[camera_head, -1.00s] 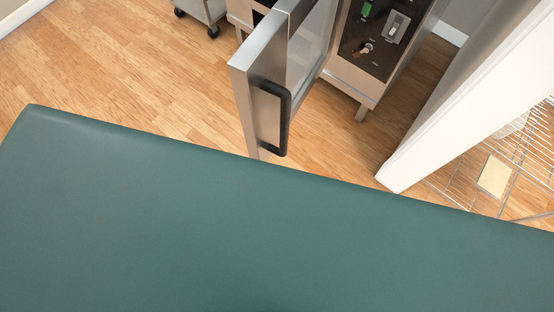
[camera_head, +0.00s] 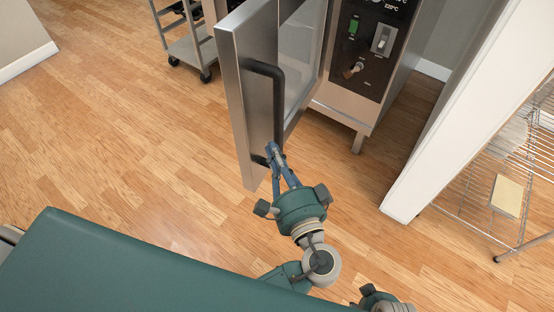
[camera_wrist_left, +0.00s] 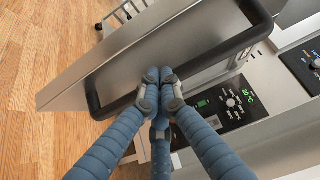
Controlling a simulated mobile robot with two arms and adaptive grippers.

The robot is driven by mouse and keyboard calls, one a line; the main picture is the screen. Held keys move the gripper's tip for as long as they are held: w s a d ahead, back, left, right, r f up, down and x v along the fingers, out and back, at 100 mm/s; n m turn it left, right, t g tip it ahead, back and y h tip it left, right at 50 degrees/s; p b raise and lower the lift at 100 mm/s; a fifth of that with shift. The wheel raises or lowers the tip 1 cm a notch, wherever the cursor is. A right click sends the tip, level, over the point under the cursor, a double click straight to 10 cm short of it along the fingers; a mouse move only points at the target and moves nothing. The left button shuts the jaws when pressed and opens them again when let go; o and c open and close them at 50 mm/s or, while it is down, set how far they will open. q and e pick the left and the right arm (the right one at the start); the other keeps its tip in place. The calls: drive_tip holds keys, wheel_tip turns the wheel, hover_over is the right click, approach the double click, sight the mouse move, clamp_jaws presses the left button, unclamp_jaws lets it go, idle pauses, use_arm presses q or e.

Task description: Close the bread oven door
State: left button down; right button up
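The bread oven door (camera_head: 240,100) stands swung open in the head view, its steel edge towards me. Its black handle (camera_head: 280,100) is a long upright bar on the door's face. My left gripper (camera_head: 272,150) is at the lower end of the handle. In the left wrist view the blue fingers (camera_wrist_left: 160,85) are drawn together across the handle bar (camera_wrist_left: 112,106) and hide part of it. They look shut on the bar. My right gripper is not in view.
The oven's control panel (camera_head: 372,45) is right of the door. A wheeled trolley (camera_head: 190,48) stands behind left. A white wall end (camera_head: 450,120) and a wire rack (camera_head: 480,170) are at right. The wooden floor (camera_head: 120,140) left of the door is clear.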

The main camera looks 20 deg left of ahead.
sight(260, 119)
use_arm(q)
drive_tip(key=x, duration=0.6)
drive_tip(key=shift+w+a+f, duration=0.1)
drive_tip(key=shift+w+a, duration=0.05)
drive_tip(key=shift+w, duration=0.05)
